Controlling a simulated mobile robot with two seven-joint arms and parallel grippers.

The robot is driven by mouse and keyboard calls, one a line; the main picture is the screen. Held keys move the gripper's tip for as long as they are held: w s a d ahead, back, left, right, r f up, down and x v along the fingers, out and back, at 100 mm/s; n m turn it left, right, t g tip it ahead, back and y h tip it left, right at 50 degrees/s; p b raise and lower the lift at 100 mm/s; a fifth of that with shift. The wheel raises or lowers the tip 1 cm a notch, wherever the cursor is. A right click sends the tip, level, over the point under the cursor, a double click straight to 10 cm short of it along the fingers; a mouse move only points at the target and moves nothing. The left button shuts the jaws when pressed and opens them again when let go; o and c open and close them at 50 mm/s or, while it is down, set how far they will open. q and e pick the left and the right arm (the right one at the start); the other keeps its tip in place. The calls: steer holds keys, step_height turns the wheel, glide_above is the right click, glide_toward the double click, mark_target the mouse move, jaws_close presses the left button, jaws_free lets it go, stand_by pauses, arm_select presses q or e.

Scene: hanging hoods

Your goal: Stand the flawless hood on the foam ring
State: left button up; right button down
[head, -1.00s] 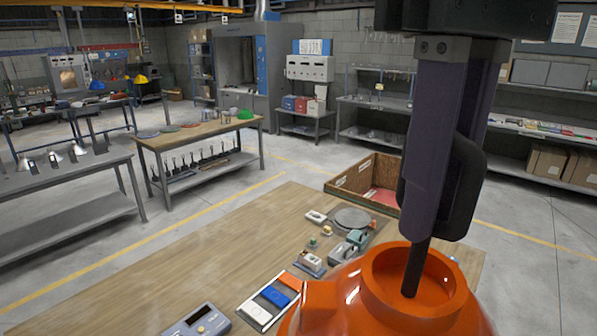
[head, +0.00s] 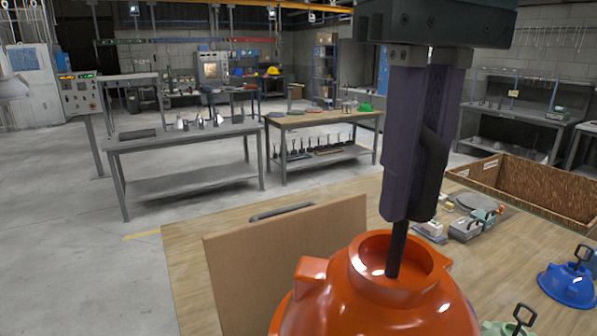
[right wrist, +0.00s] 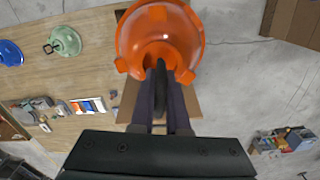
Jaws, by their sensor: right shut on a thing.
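My right gripper (head: 408,212) is shut on the dark upright stem of an orange hood (head: 375,300). The hood hangs below the fingers, its lower part cut off by the picture's bottom edge. The right wrist view shows the same orange hood (right wrist: 160,35) beyond my fingers (right wrist: 163,85). A blue hood (head: 567,286) with a dark hook rests on the table at the right. A pale green hood (head: 500,328) shows partly at the bottom edge. I see no clear flaw on any hood. I cannot make out the foam ring. My left gripper is out of view.
A brown upright board (head: 285,262) with a dark handle stands on the wooden table (head: 185,255), left of the held hood. Small instruments (head: 465,228) lie behind the hood. An open wooden crate (head: 535,190) is at the right back. Open floor lies left.

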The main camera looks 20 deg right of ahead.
mark_target(369, 291)
steer(key=f+m+b, duration=0.1)
steer(key=f+b, duration=0.2)
steer(key=f, duration=0.1)
steer(key=w+f+m+b, duration=0.1)
steer(key=f+b, duration=0.1)
steer(key=f, duration=0.2)
steer(key=w+f+m+b, duration=0.1)
steer(key=f+m+b, duration=0.1)
steer(key=f+b, duration=0.1)
steer(key=shift+w+a+f+b, duration=0.1)
steer(key=shift+a+f+b, duration=0.05)
steer(key=shift+f+b, duration=0.25)
steer(key=f+m, duration=0.1)
steer(key=f+m+b, duration=0.2)
steer(key=shift+w+d, duration=0.35)
steer(key=shift+w, duration=0.05)
step_height(369, 291, down, 35)
steer(key=w+d+m+b, duration=0.1)
steer(key=m+b, duration=0.7)
steer(key=b, duration=1.5)
steer(key=shift+d+m, duration=0.3)
steer(key=shift+d, duration=0.5)
steer(key=shift+w, duration=0.1)
